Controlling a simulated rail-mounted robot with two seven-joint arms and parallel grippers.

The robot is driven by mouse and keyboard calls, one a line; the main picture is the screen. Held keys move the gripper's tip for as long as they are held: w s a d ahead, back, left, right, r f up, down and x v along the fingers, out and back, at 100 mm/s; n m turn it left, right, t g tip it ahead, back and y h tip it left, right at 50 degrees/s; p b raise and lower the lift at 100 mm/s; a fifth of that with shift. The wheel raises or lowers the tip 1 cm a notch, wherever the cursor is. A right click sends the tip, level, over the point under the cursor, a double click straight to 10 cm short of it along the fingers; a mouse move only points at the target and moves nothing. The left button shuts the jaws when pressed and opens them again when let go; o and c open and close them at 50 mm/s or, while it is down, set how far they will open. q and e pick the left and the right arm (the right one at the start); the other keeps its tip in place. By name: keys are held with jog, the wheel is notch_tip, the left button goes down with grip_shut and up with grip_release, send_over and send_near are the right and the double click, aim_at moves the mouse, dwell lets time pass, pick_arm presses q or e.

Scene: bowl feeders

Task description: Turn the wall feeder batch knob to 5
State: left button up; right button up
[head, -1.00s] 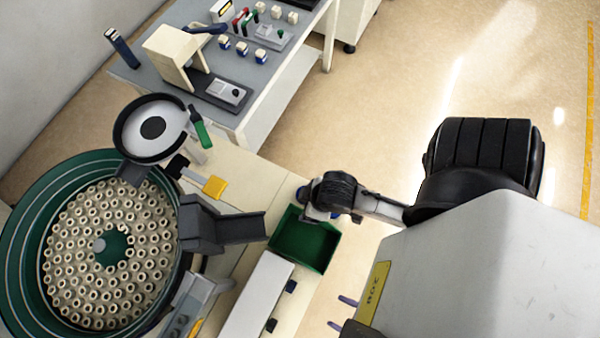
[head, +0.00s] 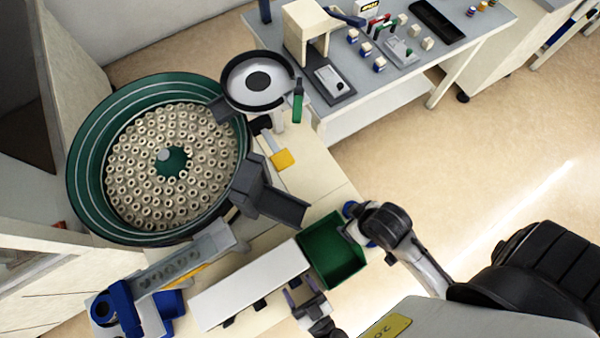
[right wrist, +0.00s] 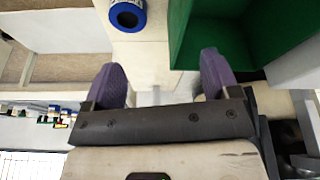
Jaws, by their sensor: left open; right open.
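A long white box (head: 250,284) stands at the front of the bench, with dark knob-like parts (head: 260,304) along its front side. No dial marks or knob setting can be read, and I cannot tell which part is the wall feeder batch knob. My left gripper (head: 301,291) is open at the box's front right end, its purple fingers close to it; contact is unclear. My right gripper shows in the right wrist view (right wrist: 162,76), open and empty beside the green bin (right wrist: 226,42). In the head view its arm hides its fingers.
A large green bowl feeder (head: 88,180) full of ring-shaped parts stands left, with a smaller white bowl (head: 240,87) behind. The green bin (head: 318,262) sits right of the white box. A blue ring-shaped part (right wrist: 127,15) is near the bin. A grey side table (head: 340,112) stands behind.

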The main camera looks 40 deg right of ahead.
pick_arm(q)
jog(key=shift+c, duration=0.5)
jog(key=c, duration=0.8)
jog(key=shift+r+n+p, duration=0.15)
jog(key=shift+n+p, duration=0.25)
jog(key=shift+p, duration=0.15)
jog(key=shift+n, duration=0.6)
jog(key=o, duration=0.9)
